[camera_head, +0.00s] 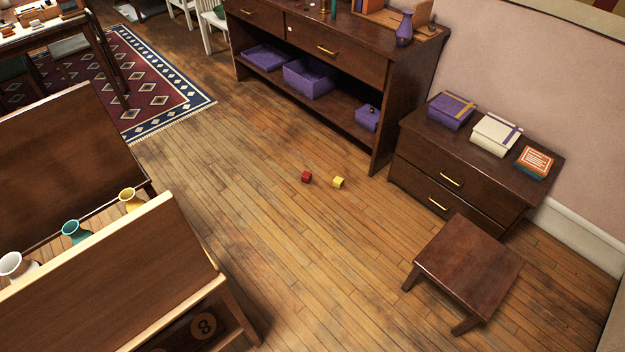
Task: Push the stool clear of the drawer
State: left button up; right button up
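A dark brown wooden stool (469,264) stands upright on the floor at the lower right. It is in front of a low dark chest with two drawers, an upper drawer (446,179) and a lower drawer (437,203), each with a brass handle. Both drawers look shut. The stool's top overlaps the right end of the lower drawer in this view. I cannot tell whether the stool touches the chest. Neither of my grippers shows in the head view.
Purple, cream and orange-topped boxes sit on the low chest. A red cube (306,177) and a yellow cube (338,182) lie on open wood floor. A long sideboard (384,103) stands behind. Brown furniture with vases fills the lower left. Floor left of the stool is clear.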

aim_at(477, 270)
jog(key=z, duration=1.45)
jog(key=i+j+z, duration=0.1)
jog(key=i+j, duration=0.15)
